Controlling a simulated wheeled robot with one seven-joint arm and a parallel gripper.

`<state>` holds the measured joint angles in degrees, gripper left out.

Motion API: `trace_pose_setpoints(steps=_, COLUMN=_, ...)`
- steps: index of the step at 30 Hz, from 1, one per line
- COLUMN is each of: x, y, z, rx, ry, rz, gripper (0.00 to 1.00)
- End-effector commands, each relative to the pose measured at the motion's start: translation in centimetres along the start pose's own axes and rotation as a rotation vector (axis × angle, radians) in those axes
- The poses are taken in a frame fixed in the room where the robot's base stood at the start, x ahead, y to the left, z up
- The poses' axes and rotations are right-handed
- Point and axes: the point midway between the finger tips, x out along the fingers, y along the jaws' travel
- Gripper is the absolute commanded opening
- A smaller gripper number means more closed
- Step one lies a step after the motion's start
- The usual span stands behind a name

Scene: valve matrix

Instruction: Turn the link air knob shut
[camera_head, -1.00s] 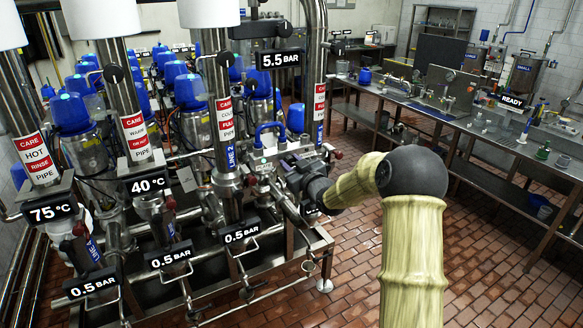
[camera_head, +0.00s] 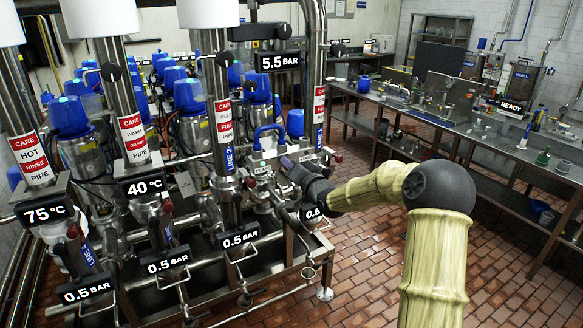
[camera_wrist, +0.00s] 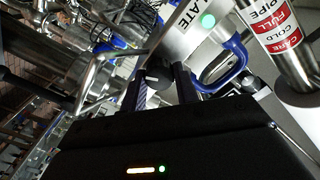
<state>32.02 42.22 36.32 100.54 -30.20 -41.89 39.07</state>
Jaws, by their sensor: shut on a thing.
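My gripper (camera_head: 285,162) reaches in from the right to the front of the pipe matrix, near the Line 2 pipe. In the wrist view its two dark fingers (camera_wrist: 160,88) are closed around a small grey-metal part, which I take to be the link air knob (camera_wrist: 158,72). The fingers and gripper body hide most of it, and its turn angle cannot be read. Beside it is a pale plate (camera_wrist: 190,40) with the letters "ATE" and a lit green lamp. In the head view my gripper covers the knob.
A blue handle (camera_wrist: 225,65) is close to the right finger. The steel pipe with the red CARE label (camera_wrist: 275,28) stands farther right. Several pipes, valves and 0.5 BAR displays (camera_head: 239,238) crowd the matrix. A workbench (camera_head: 480,125) stands at right, with open tiled floor (camera_head: 365,250) before it.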

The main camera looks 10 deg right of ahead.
Motion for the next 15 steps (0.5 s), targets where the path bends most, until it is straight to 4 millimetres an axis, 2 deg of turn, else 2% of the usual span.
trace_pose_setpoints(steps=6, x=-0.02, y=0.14, z=-0.14, rx=0.195, ry=0.003, rz=0.001, gripper=0.07)
trace_pose_setpoints(steps=15, x=0.00, y=0.14, z=-0.11, rx=0.374, ry=0.003, rz=0.000, gripper=0.07)
